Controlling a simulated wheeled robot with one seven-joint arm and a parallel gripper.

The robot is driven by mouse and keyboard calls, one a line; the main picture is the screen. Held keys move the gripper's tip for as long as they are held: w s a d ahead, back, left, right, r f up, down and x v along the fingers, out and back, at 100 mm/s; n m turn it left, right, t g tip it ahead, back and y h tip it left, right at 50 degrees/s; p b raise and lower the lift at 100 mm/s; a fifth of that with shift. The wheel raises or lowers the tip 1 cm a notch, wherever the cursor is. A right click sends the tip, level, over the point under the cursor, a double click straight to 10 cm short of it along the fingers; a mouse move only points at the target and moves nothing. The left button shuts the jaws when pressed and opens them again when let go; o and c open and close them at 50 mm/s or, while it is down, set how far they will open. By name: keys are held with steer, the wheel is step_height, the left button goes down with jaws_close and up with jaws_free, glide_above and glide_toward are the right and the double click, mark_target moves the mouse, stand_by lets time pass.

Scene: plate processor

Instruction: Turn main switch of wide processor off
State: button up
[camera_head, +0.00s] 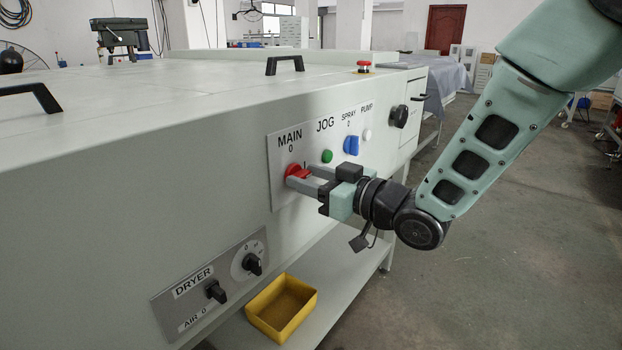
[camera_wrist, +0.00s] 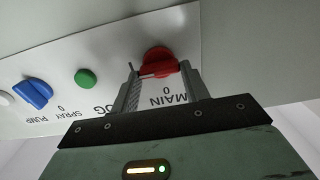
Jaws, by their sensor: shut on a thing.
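The wide processor (camera_head: 120,120) is a large pale grey machine with a labelled control panel (camera_head: 280,140) on its front. The red main switch (camera_head: 293,171) sits under the MAIN label on that panel. In the wrist view the red switch (camera_wrist: 158,62) lies between the two fingers. My gripper (camera_head: 297,178) reaches in from the right and is shut on the red switch. In the wrist view my gripper (camera_wrist: 158,75) has a finger on each side of the knob. The fingers partly hide the knob, and I cannot tell its exact setting.
A green JOG button (camera_head: 327,156), a blue SPRAY switch (camera_head: 351,145) and a white PUMP button (camera_head: 367,134) are right of the main switch. A black knob (camera_head: 399,116) is farther right. Dryer knobs (camera_head: 216,292) and a yellow bin (camera_head: 282,308) are below. Floor at right is free.

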steer(key=n+b, duration=1.1)
steer(key=b, duration=0.2)
steer(key=n+b, duration=0.6)
steer(key=b, duration=0.1)
steer(key=shift+s+a+f+n, duration=0.15)
steer(key=shift+s+f+n, duration=0.05)
steer(key=shift+f+n, duration=0.15)
steer(key=shift+r+b, duration=0.1)
steer(key=shift+b, duration=0.3)
steer(key=o, duration=1)
